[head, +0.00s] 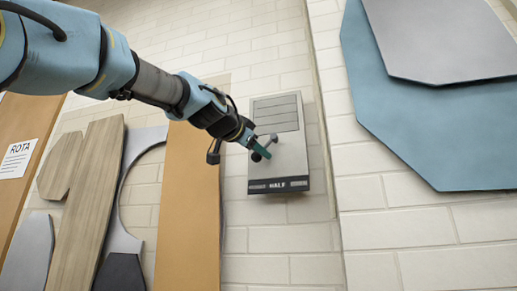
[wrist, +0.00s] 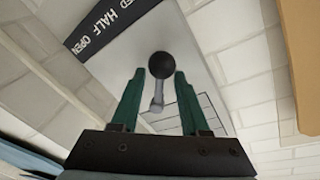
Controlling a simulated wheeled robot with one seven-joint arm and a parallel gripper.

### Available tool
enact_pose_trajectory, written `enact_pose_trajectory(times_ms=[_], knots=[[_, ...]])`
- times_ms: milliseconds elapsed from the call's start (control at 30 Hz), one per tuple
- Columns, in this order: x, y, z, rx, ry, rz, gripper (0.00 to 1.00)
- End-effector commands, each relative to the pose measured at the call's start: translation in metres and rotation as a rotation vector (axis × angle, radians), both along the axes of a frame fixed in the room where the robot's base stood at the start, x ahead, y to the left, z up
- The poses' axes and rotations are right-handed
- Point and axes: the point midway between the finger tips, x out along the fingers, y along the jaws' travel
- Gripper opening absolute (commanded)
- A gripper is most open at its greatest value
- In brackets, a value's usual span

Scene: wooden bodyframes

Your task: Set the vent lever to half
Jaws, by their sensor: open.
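The vent (head: 292,155) is a grey panel on the brick wall, with slats at its top and a dark label strip (head: 278,185) along its bottom. HALF is the middle word; ED, HALF and OPEN show in the wrist view (wrist: 97,27). The lever has a black ball knob (head: 257,157) and a grey shaft (wrist: 157,95). In the head view it slants down and left, towards the left part of the strip. My gripper (head: 262,150) is open, its green fingers on either side of the lever. In the wrist view the knob (wrist: 161,62) sits between and slightly beyond the fingertips; contact is unclear.
A blue and grey panel (head: 390,130) hangs on the wall to the right. Wooden boards (head: 190,200) and grey cut shapes (head: 120,235) stand at the left, with a ROTA sheet (head: 17,158). The wall below the vent is clear.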

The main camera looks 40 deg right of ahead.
Motion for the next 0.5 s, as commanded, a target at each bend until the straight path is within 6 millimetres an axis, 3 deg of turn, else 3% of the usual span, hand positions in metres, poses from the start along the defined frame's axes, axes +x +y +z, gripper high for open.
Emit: enact_pose_trajectory(times_ms=[67, 433, 500], knots=[[-0.0001, 0.0002, 0.0000, 0.000, 0.000, 0.000, 0.42], [0.0001, 0.0004, -0.0002, 0.001, 0.000, 0.001, 0.00], [0.0003, 0.0004, -0.0004, 0.001, 0.000, 0.001, 0.00]])
